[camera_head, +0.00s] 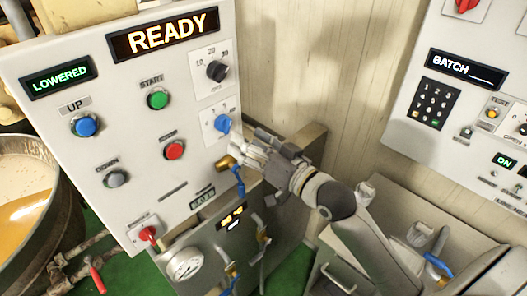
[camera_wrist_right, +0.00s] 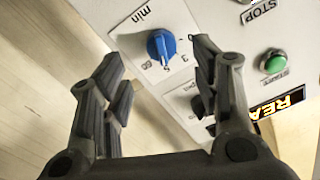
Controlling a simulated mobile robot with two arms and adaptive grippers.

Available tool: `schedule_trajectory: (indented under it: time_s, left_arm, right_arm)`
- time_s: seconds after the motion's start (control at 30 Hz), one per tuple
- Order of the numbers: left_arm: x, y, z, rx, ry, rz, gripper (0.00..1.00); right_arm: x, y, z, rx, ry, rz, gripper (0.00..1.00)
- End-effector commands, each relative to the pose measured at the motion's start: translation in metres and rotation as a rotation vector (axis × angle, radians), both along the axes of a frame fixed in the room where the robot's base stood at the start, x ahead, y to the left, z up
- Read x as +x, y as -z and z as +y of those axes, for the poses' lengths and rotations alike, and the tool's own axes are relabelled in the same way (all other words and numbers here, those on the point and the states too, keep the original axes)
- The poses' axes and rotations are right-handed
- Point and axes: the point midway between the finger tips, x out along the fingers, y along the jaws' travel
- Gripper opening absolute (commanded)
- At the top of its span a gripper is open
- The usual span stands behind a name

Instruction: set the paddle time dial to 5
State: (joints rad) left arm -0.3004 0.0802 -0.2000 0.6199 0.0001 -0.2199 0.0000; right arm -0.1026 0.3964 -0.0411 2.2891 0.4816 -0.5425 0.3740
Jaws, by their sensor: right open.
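The blue dial (camera_head: 222,123) sits on a white plate at the right edge of the grey control panel, below a black dial (camera_head: 217,71). In the right wrist view the blue dial (camera_wrist_right: 160,46) shows beside the word "min", with a few digits around it. Its ridge points roughly down in that view; I cannot tell which number it is set to. My right gripper (camera_head: 236,148) is in front of the panel, just below the blue dial. In the wrist view its fingers (camera_wrist_right: 160,80) are open, with the dial beyond and between them, not gripped. My left gripper is not in view.
The panel (camera_head: 125,130) also carries a green start button (camera_head: 157,99), a red stop button (camera_head: 173,150), a blue up button (camera_head: 85,125) and a READY display (camera_head: 164,34). A kettle (camera_head: 45,190) stands left. A batch panel (camera_head: 480,90) is right.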

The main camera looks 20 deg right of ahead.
Motion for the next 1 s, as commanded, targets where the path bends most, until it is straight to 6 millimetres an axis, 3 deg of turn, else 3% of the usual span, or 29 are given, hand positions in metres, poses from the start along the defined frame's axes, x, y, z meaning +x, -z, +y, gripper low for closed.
schedule_trajectory:
  time_s: [0.2, 0.4, 1.0]
  left_arm:
    - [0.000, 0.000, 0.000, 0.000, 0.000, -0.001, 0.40]
    - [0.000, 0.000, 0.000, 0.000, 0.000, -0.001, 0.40]
    - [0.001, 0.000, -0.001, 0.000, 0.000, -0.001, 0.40]
  right_arm:
    - [-0.028, 0.001, -0.010, -0.002, 0.000, 0.003, 0.57]
    - [-0.040, 0.000, -0.014, 0.000, 0.000, 0.001, 0.57]
    - [-0.042, 0.002, -0.016, -0.001, 0.001, 0.002, 0.57]
